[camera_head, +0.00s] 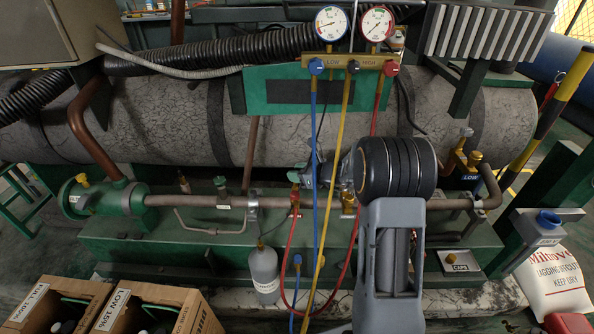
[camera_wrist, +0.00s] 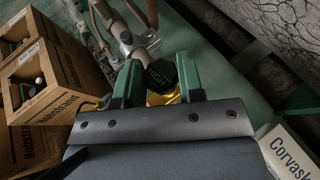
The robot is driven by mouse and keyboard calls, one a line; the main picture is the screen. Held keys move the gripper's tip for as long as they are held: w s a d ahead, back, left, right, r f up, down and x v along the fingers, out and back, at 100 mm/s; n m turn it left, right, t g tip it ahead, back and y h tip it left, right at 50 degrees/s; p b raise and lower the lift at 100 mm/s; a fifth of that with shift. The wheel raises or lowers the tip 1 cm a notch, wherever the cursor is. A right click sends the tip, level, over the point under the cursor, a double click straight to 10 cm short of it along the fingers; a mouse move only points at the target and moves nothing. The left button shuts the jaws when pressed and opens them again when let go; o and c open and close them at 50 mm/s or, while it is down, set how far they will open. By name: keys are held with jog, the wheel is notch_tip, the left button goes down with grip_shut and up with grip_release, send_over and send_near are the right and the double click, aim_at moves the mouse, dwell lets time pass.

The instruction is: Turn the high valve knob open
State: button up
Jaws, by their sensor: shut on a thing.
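The high valve knob (camera_wrist: 161,74) is a dark, many-sided cap with "HIGH" lettered on its face, seen in the wrist view. It sits between the two green fingers of my gripper (camera_wrist: 159,82), which are shut on it. Yellow brass shows just below the knob. In the head view my gripper (camera_head: 326,172) reaches in at the pipe line behind the hoses, and my arm and wrist hide much of that spot. I cannot make out the knob or its turn angle there.
A gauge manifold (camera_head: 346,61) hangs above, with blue (camera_head: 320,130), yellow (camera_head: 333,150) and red hoses (camera_head: 378,105) running down close to my gripper. A grey bottle (camera_head: 265,272) stands below. Cardboard boxes (camera_head: 125,308) sit at lower left. A LOW-tagged valve (camera_head: 462,160) is at right.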

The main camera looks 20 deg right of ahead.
jog(key=n+g+y+p, duration=0.2)
jog(key=n+g+p, duration=0.1)
jog(key=shift+w+d+r, duration=0.1)
jog(key=shift+w+r, duration=0.05)
jog(key=n+g+y+p, duration=0.2)
jog(key=n+g, duration=0.2)
jog(key=shift+w+p, duration=0.15)
jog(key=shift+p, duration=0.2)
jog(key=n+g, duration=0.2)
jog(key=g, duration=0.1)
jog(key=n+g, duration=0.2)
jog(key=shift+w+f, duration=0.1)
jog(key=shift+f, duration=0.15)
jog(key=shift+n+g, duration=1.2)
jog(key=shift+g, duration=0.1)
jog(key=shift+r+n+g+h, duration=0.1)
jog(key=shift+n+g+h, duration=0.2)
jog(key=o, duration=0.9)
